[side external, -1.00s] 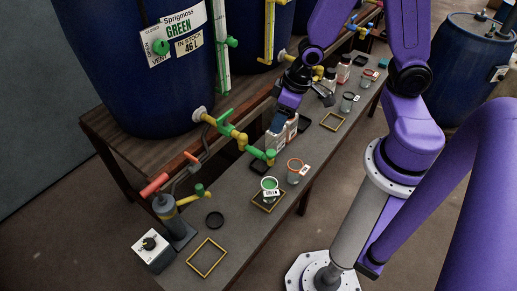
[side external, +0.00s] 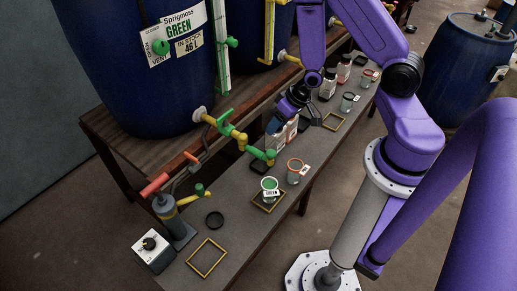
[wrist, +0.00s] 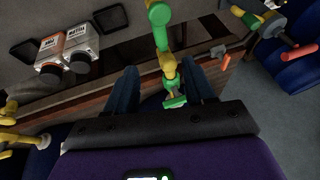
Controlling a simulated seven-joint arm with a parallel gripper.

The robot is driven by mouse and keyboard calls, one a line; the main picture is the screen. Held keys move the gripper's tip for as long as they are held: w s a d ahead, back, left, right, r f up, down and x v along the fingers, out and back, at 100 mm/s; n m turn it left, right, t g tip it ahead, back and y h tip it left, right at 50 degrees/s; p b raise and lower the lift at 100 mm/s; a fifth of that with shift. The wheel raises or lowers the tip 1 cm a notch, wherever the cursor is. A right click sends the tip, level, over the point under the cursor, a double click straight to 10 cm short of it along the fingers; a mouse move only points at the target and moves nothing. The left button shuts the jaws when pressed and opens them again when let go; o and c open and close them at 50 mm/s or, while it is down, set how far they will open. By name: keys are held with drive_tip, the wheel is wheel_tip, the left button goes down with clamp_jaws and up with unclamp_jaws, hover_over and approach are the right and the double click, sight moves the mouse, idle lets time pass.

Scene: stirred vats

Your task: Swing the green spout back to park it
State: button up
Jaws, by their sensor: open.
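The green spout (side external: 262,154) sticks out from the tap of the blue vat marked GREEN (side external: 178,25), over the bench. Its outer end is green, with a yellow joint (side external: 240,137) and a green tap handle (side external: 224,117) behind it. My gripper (side external: 275,125) is just right of and beyond the spout's end in the side view. In the wrist view my gripper (wrist: 160,67) is open, and the spout (wrist: 157,14) and its yellow joint (wrist: 169,66) show in the gap between the blue fingers. Contact cannot be told.
A jar of green liquid (side external: 270,184) stands in a yellow frame near the spout's end. An orange-rimmed jar (side external: 295,166) is to its right. White bottles (wrist: 74,58) stand close by my gripper. A hand pump (side external: 168,211) and an empty yellow frame (side external: 206,257) are at the near end.

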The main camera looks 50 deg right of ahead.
sight(258, 154)
drive_tip(key=x, duration=1.4)
drive_tip(key=shift+f, duration=0.2)
